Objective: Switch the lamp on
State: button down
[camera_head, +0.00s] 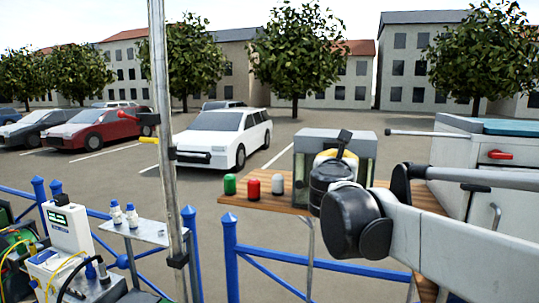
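No thing can be made out for certain as the lamp or its switch. Three small capped cylinders stand in a row on a wooden table: a green one (229,184), a red one (253,189) and a white one (279,183). They could be lamps, but none is visibly lit. A grey box (318,136) with greenish sides stands behind my arm on the same table. My gripper (345,137) is in front of this box, right of the cylinders. It is small and partly hidden by my wrist, so its fingers and any contact with the box cannot be made out.
The wooden table (236,201) stands behind a blue railing (228,245). A white instrument (68,228) with cables is at lower left. A light cabinet (462,180) stands at right.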

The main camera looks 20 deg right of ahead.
jog(key=shift+s+d+b+v, duration=0.4)
jog(key=shift+b+v, duration=0.3)
jog(key=shift+v, duration=3.4)
jog(key=s+a+f+m+g+y+b, duration=0.1)
jog(key=s+f+m+g+b, duration=0.15)
jog(key=f+m+b, duration=0.8)
jog(key=s+f+m+g+y+b, duration=0.1)
jog(key=s+f+b, duration=0.3)
jog(key=f, duration=1.3)
jog(key=s+a+f+m+g+y+b, duration=0.1)
jog(key=s+f+m+g+y+b, duration=0.15)
jog(key=f+m+b, duration=0.8)
jog(key=s+a+f+m+y+b, duration=0.1)
jog(key=s+a+f+m+b, duration=0.1)
jog(key=f, duration=0.8)
jog(key=s+a+f+m+g+y+b, duration=0.1)
jog(key=s+a+f+b, duration=0.3)
jog(key=f, duration=0.7)
jog(key=s+a+f+m+y+b, duration=0.3)
jog(key=a+f+m+b, duration=0.1)
jog(key=f, duration=0.7)
jog(key=shift+a+g+b, duration=0.4)
jog(key=shift+a+b, duration=0.45)
jog(key=shift+b, duration=0.2)
jog(key=shift+y, duration=0.25)
